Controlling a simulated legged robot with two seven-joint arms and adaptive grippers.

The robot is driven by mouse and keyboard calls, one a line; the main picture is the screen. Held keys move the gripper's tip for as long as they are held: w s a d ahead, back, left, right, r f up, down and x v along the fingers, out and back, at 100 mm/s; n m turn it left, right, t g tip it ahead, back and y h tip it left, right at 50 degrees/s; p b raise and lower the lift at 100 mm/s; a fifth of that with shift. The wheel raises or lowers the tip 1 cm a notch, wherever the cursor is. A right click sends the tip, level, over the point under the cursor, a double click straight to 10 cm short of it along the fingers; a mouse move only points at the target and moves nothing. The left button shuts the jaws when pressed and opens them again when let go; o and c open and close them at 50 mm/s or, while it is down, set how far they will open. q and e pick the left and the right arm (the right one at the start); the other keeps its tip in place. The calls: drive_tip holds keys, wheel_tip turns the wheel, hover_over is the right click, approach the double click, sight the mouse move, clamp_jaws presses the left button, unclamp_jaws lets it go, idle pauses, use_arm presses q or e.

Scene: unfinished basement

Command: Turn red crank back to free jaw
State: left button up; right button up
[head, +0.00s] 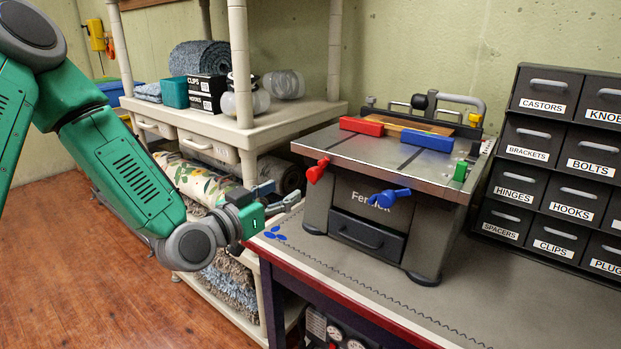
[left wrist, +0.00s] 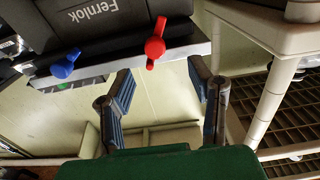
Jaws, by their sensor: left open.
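The red crank (head: 317,170) is on the front left of the grey machine (head: 400,160). It also shows in the left wrist view (left wrist: 155,45), just beyond the fingertips and roughly between them. A blue crank (head: 388,198) sits on the machine's front, right of the red one. On the machine's top lie a red jaw block (head: 361,126) and a blue jaw block (head: 427,141), with a wooden piece (head: 420,124) behind them. My left gripper (head: 284,197) is open and empty, to the left of and below the red crank, apart from it. My right gripper is not in view.
The machine stands on a workbench (head: 400,300) with a clear front area. Labelled drawers (head: 555,150) stand at right. A beige shelf (head: 265,130) with rugs, a bin and jars stands behind my left arm, close to the gripper.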

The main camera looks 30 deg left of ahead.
sight(312, 178)
use_arm(q)
drive_tip(key=w, duration=0.3)
drive_tip(key=w+d, duration=0.1)
drive_tip(key=w, duration=0.2)
drive_tip(key=w+b, duration=0.1)
drive_tip(key=w, duration=0.2)
drive_tip(key=shift+w+d, duration=0.25)
drive_tip(key=shift+d, duration=0.15)
drive_tip(key=shift+w+a, duration=0.45)
drive_tip(key=shift+w, duration=0.05)
drive_tip(key=shift+d, duration=0.3)
drive_tip(key=shift+d+r, duration=0.15)
drive_tip(key=shift+d, duration=0.15)
clamp_jaws()
drive_tip(key=shift+a, duration=0.2)
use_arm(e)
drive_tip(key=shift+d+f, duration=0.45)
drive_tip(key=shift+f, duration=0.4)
